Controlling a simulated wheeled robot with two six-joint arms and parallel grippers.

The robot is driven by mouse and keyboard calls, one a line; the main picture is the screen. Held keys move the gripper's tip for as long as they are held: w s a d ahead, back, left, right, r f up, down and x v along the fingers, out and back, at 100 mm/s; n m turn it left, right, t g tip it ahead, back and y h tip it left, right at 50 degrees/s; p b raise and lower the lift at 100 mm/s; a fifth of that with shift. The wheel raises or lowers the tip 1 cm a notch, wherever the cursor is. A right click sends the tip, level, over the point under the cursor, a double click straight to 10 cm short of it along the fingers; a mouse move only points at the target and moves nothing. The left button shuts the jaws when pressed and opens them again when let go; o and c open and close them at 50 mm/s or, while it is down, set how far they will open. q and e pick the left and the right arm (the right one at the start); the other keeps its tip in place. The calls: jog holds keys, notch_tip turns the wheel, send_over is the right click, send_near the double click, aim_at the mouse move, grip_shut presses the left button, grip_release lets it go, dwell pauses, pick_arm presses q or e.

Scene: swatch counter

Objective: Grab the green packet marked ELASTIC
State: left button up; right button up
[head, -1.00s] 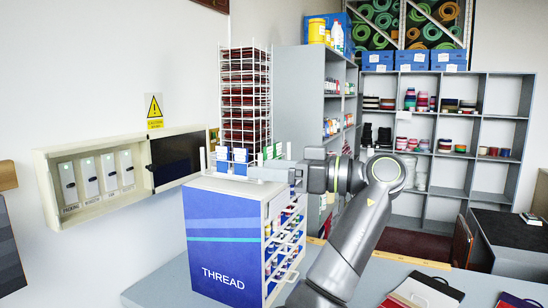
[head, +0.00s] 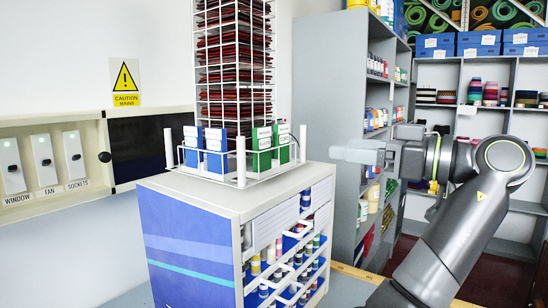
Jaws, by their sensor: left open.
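Two green packets stand upright side by side at the right end of a white wire tray (head: 212,178) on top of the thread cabinet. One is the left green packet (head: 262,148), the other the right green packet (head: 281,144). Their lettering is too small to read, so I cannot tell which is marked ELASTIC. My left gripper (head: 338,152) is open and empty, to the right of the green packets and apart from them in the picture. Its fingers point left towards the tray. My right gripper is not in view.
Two blue packets (head: 204,149) stand in the tray's left part. A tall wire rack (head: 233,60) of dark red swatches rises behind. The thread cabinet (head: 190,240) has open spool shelves on its right side. Grey shelving (head: 330,90) stands behind my gripper.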

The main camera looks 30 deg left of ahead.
pick_arm(q)
jog(key=p, duration=0.2)
send_near(266, 140)
jog(key=a+p, duration=0.2)
jog(key=a, duration=0.2)
jog(key=shift+w+r+p, duration=0.2)
jog(key=shift+w+p, duration=0.05)
jog(key=shift+p, duration=0.15)
jog(key=shift+a+r+p, duration=0.1)
jog(key=shift+a+p, duration=0.3)
jog(key=a+p, duration=0.3)
jog(key=shift+w+a, duration=0.3)
jog(key=shift+a, duration=0.1)
jog(key=shift+a+f, duration=0.25)
jog(key=shift+a, duration=0.15)
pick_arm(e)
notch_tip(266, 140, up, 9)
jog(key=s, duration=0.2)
pick_arm(q)
jog(key=shift+d, duration=0.15)
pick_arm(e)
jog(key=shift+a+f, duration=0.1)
